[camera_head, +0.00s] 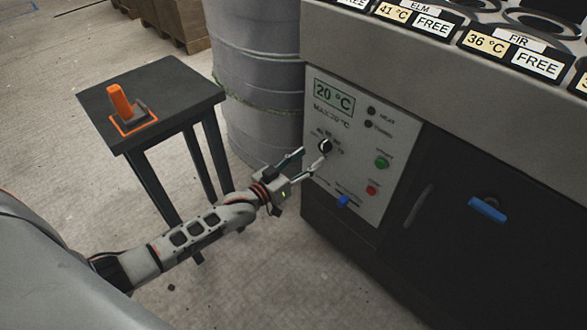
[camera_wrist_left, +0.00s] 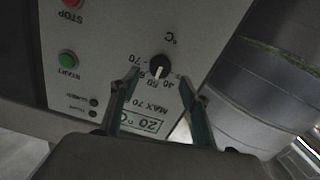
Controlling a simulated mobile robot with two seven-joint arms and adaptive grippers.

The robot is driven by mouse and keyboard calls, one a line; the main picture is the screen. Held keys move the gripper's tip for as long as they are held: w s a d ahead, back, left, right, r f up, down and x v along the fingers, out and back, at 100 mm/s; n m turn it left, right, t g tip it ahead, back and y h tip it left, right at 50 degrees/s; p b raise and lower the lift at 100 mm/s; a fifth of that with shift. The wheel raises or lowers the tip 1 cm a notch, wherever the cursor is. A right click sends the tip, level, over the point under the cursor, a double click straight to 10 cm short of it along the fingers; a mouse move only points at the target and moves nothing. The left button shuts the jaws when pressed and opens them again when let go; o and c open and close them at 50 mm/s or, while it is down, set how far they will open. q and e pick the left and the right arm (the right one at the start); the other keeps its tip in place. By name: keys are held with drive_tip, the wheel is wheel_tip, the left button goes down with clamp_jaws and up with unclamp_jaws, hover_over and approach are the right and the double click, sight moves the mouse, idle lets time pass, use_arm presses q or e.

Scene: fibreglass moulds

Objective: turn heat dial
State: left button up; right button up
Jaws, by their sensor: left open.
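The heat dial (camera_head: 325,146) is a small black knob with a white pointer mark on the light control panel (camera_head: 388,206). It also shows in the left wrist view (camera_wrist_left: 159,64), with temperature numbers around it. My left gripper (camera_head: 313,160) is open, its fingers pointing at the dial. In the left wrist view the fingertips (camera_wrist_left: 164,80) lie on either side of a spot just short of the knob, and I cannot tell whether they touch it. The display (camera_head: 334,95) reads 20 °C. My right gripper is not in view.
A green button (camera_head: 382,162), a red button (camera_head: 372,190) and a blue knob (camera_head: 343,201) sit on the panel near my left gripper. A dark side table (camera_head: 180,88) carries an orange-handled object (camera_head: 120,101). A grey drum (camera_head: 256,75) stands left of the machine.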

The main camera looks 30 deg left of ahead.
use_arm(q)
drive_tip(key=v, duration=0.6)
drive_tip(key=shift+s, duration=0.35)
drive_tip(key=shift+a, duration=0.1)
drive_tip(key=s+d+g+y+p, duration=0.1)
drive_tip(key=s+p, duration=0.3)
drive_tip(key=s, duration=0.6)
drive_tip(key=s+d+f+m+g+y+p, duration=0.1)
drive_tip(key=s+d+g+p, duration=0.2)
drive_tip(key=s, duration=0.8)
drive_tip(key=s+d+f+m+g+y+p, duration=0.1)
drive_tip(key=s+p, duration=0.3)
drive_tip(key=s, duration=0.7)
drive_tip(key=shift+d+g+y+p, duration=0.35)
drive_tip(key=shift+d+g, duration=0.35)
drive_tip(key=shift+d, duration=0.15)
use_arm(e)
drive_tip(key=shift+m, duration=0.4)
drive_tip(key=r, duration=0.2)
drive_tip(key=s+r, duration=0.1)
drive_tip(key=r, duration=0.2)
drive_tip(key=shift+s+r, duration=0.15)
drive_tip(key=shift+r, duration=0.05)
use_arm(q)
drive_tip(key=shift+w, duration=0.1)
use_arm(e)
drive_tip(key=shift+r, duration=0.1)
